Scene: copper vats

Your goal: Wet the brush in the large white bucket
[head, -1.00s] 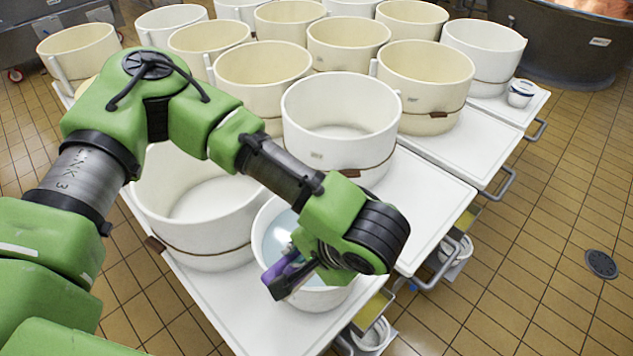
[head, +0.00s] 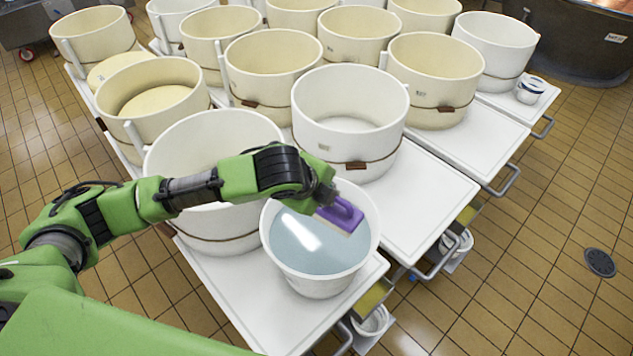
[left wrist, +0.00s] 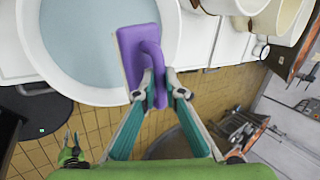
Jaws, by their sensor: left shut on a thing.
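The white bucket (head: 318,285) holds pale blue water and stands on the front white table. Its round rim and water also show in the left wrist view (left wrist: 40,65). My left gripper (head: 325,194) is shut on the handle of a purple brush (head: 343,214). The brush is over the bucket's opening, near its far right rim, with its pale bristle side down. It looks above the water, but I cannot tell the exact gap. In the left wrist view, the gripper fingers (left wrist: 160,88) pinch the purple handle (left wrist: 152,62). My right gripper (left wrist: 72,138) shows small there, apart from the bucket, its fingers spread and empty.
Large white tubs (head: 350,125) stand close behind the bucket, with several cream vats (head: 273,65) farther back. The white table (head: 235,300) has bare room left and front of the bucket. A yellow sponge-like block (head: 372,298) is below the table's edge.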

